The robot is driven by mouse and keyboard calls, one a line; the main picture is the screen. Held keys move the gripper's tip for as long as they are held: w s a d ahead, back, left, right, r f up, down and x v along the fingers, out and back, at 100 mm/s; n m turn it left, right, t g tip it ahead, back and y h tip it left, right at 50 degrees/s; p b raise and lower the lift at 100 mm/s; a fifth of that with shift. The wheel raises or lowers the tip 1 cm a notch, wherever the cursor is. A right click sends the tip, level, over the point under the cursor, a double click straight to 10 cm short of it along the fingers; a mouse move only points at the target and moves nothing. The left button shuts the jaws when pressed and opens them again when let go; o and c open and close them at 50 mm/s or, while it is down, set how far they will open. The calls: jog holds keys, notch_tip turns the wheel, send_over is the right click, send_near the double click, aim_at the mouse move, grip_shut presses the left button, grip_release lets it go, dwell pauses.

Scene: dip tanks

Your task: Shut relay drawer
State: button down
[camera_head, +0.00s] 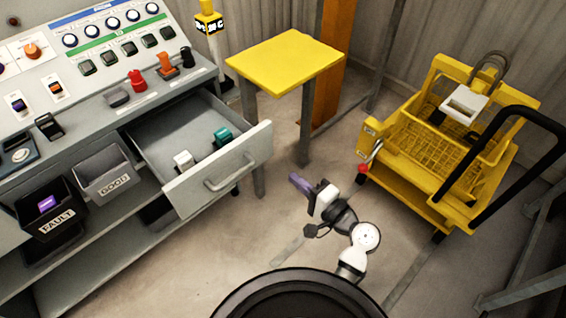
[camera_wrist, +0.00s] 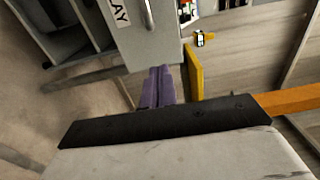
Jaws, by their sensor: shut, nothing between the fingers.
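The relay drawer (camera_head: 257,154) is pulled out of the grey console, with a white block (camera_head: 183,160) and a teal block (camera_head: 223,136) inside. Its front carries a bar handle (camera_head: 230,173). My gripper (camera_head: 297,182), with purple fingers, is shut and empty, to the right of the drawer front and apart from it.
A yellow-topped table (camera_head: 287,62) stands behind the drawer's right side. A yellow cart (camera_head: 440,150) with a black push bar is at the right. Bins marked GOOD (camera_head: 105,174) and FAULT (camera_head: 40,222) sit left of the drawer. The floor around my gripper is clear.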

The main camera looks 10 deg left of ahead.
aim_at(255, 145)
jog(key=p+x, duration=0.2)
jog(key=x, duration=1.1)
jog(key=shift+w+a+p, duration=0.15)
jog(key=shift+a+p, duration=0.05)
jog(key=shift+p, duration=0.1)
jog(key=b+x, duration=0.6)
jog(key=x, duration=1.8)
jog(key=shift+w+a, duration=0.15)
jog(key=shift+a, duration=0.05)
jog(key=shift+w+a, duration=0.3)
jog(key=shift+w, duration=0.05)
jog(key=shift+r, duration=0.35)
